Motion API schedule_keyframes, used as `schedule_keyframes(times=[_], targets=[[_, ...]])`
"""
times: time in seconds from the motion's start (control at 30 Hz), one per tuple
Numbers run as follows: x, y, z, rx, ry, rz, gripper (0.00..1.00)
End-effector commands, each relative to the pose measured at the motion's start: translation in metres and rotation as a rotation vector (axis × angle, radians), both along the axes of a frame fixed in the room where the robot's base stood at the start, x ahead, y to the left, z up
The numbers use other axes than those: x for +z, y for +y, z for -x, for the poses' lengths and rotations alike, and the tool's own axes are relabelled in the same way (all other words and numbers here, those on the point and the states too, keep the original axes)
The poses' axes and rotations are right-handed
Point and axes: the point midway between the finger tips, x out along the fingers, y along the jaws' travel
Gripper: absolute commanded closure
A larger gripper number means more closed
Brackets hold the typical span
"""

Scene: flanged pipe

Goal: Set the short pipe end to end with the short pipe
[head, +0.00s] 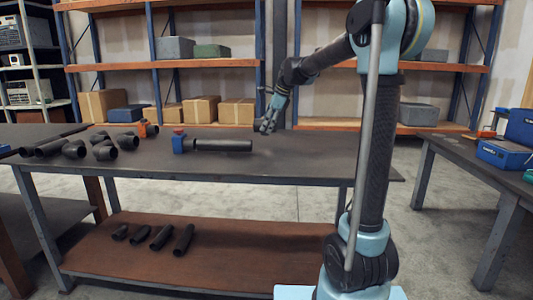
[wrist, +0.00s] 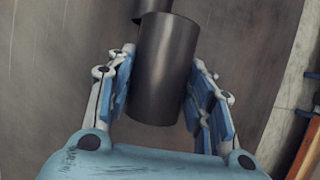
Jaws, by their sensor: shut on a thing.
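My gripper (head: 267,124) is over the right part of the workbench, to the right of a long black pipe. In the wrist view, my gripper (wrist: 162,82) is shut on a short black pipe (wrist: 163,70), with blue pads on both sides of it. I cannot tell whether the two touch. The black pipe on the bench (head: 223,145) lies flat, its left end at a blue and red clamp (head: 179,143).
Several black pipe fittings (head: 103,148) lie at the bench's left, near an orange-and-black item (head: 148,129). Several short black pipes (head: 160,237) lie on the lower shelf (head: 230,250). The bench's right part (head: 330,160) is clear. Another table (head: 455,150) with blue boxes stands right.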

Motion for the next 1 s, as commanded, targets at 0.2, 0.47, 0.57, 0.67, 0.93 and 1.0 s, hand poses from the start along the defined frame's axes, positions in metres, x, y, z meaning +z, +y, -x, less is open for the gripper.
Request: schedule_keyframes(times=[0.2,0.47,0.57,0.67,0.93,1.0], targets=[[-0.035,0.000,0.000,0.000,0.000,0.000,0.93],[-0.052,0.000,0.000,0.000,0.000,0.000,0.93],[-0.062,0.000,0.000,0.000,0.000,0.000,0.93],[-0.076,0.001,0.000,0.000,0.000,0.000,0.93],[-0.090,0.001,0.000,0.001,0.000,-0.001,0.93],[-0.090,0.001,0.000,0.001,0.000,-0.001,0.93]])
